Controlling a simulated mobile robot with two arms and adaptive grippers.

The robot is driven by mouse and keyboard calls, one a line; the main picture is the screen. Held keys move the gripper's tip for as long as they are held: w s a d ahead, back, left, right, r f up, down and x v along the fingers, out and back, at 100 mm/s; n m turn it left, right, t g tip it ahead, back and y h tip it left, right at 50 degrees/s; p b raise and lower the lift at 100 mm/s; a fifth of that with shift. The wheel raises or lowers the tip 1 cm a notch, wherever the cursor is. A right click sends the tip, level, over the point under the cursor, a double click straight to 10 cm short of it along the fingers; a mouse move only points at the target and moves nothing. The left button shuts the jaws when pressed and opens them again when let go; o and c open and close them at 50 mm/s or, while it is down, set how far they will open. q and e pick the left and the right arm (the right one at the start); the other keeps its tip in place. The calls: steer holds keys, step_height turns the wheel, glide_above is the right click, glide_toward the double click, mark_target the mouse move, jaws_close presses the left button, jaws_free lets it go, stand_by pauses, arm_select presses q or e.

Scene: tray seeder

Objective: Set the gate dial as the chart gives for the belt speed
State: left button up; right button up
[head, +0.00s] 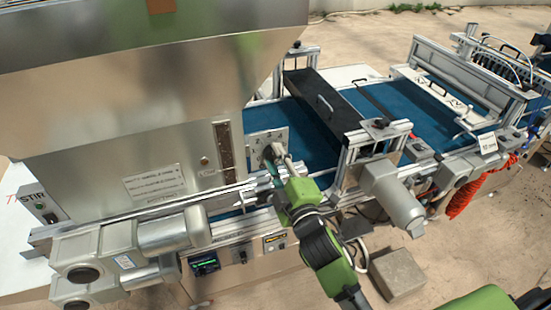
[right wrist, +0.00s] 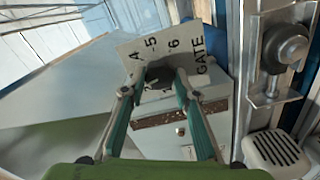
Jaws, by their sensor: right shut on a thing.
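The gate dial's light plate (head: 257,138) stands on the machine's side, right of the big metal hopper. In the right wrist view the plate (right wrist: 137,50) shows the word GATE and the marks 4, 5 and 6; its other marks are hidden or unclear. My right gripper (head: 276,158) is at this plate. In the right wrist view its fingers (right wrist: 158,85) are closed around the dark dial knob (right wrist: 160,73). The pointer's setting cannot be read. A printed chart plate (head: 155,183) is on the hopper; its text is too small to read. My left gripper is not in view.
A small lit green display (head: 204,262) and another panel (head: 275,242) sit on the machine's front below the dial. The blue belt (head: 310,135) runs off to the right under metal frames. A grey motor (head: 393,195) juts out right of my arm. A grey block (head: 397,273) lies on the ground.

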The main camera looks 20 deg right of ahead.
steer(key=m+p, duration=0.1)
steer(key=m, duration=0.4)
steer(key=shift+m, duration=0.3)
steer(key=m+p, duration=0.1)
steer(key=m, duration=0.5)
steer(key=shift+p, duration=0.35)
steer(key=m, duration=0.3)
steer(key=shift+m+p, duration=0.4)
steer(key=shift+m, duration=2.3)
steer(key=o, duration=1.1)
